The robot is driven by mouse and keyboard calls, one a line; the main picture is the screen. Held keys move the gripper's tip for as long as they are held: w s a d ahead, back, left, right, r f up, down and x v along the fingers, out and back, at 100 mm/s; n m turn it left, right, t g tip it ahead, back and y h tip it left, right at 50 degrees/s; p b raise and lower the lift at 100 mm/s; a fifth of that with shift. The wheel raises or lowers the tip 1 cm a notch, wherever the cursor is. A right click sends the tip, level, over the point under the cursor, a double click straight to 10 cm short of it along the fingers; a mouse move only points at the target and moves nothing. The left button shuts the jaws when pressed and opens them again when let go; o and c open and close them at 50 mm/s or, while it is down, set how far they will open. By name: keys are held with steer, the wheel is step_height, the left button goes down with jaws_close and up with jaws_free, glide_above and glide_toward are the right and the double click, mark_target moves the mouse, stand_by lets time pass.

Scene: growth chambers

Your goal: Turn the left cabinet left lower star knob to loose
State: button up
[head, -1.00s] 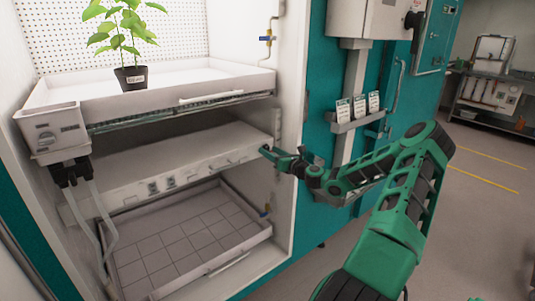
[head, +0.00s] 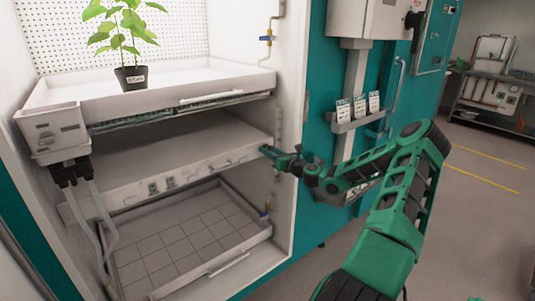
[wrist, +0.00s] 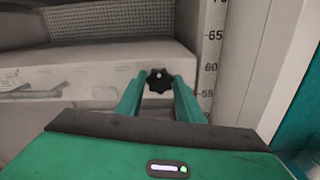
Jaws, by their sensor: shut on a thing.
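A black star knob (wrist: 159,80) with a pale centre sits at the right end of the front face of a white shelf in the wrist view. My gripper (wrist: 159,86) has its two green fingers on either side of the knob, shut on it. In the head view my gripper (head: 267,151) reaches from the right to the right front end of the middle shelf (head: 150,184) of the open cabinet. The knob is hidden there behind the fingers. How far the knob is turned cannot be told.
The cabinet's right wall (head: 290,110) is close beside my gripper. A potted plant (head: 131,77) stands on the upper tray (head: 210,91). A lower tray (head: 245,263) lies below. A label holder (head: 357,122) is on the teal wall. Floor is clear at right.

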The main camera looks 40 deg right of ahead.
steer(key=shift+a+f+n, duration=0.15)
steer(key=shift+n, duration=4.2)
steer(key=shift+a+f+n, duration=0.1)
steer(key=shift+a+n, duration=0.05)
steer(key=shift+n, duration=4.2)
steer(key=o, duration=1.1)
steer(key=shift+c, duration=0.2)
steer(key=shift+s, duration=0.1)
steer(key=s, duration=1)
steer(key=shift+s, duration=0.3)
